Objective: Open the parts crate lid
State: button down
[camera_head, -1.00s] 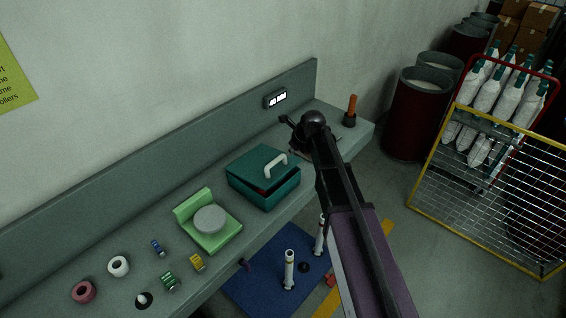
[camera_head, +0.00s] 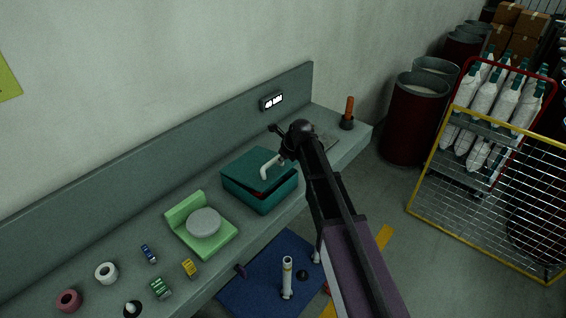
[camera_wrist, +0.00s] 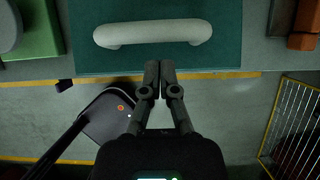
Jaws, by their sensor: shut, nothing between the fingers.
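The parts crate (camera_head: 257,196) is a teal box on the bench, its lid (camera_head: 246,163) resting on top with a dark, reddish gap showing under the front edge. A pale handle (camera_head: 268,168) stands on the lid, its right end partly hidden by my arm in the head view. In the wrist view the pale handle bar (camera_wrist: 152,33) lies across the teal lid (camera_wrist: 110,60). My gripper (camera_wrist: 160,66) is shut and empty, its fingertips together over the lid's edge, just below the handle in the picture and apart from it.
A green scale (camera_head: 203,238) with a grey disc stands left of the crate on the bench (camera_head: 120,245). Tape rolls (camera_head: 106,273) and small parts lie farther left. An orange-handled tool (camera_head: 348,112) stands at the right end. A yellow mesh fence (camera_head: 480,190) is at right.

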aim_at(274, 170)
jog(key=shift+b+x, duration=1.3)
jog(key=shift+x, duration=0.5)
jog(key=shift+r, duration=0.15)
jog(key=shift+w+a+r+p, duration=0.2)
jog(key=shift+r+p, duration=0.25)
jog(key=shift+p, duration=0.15)
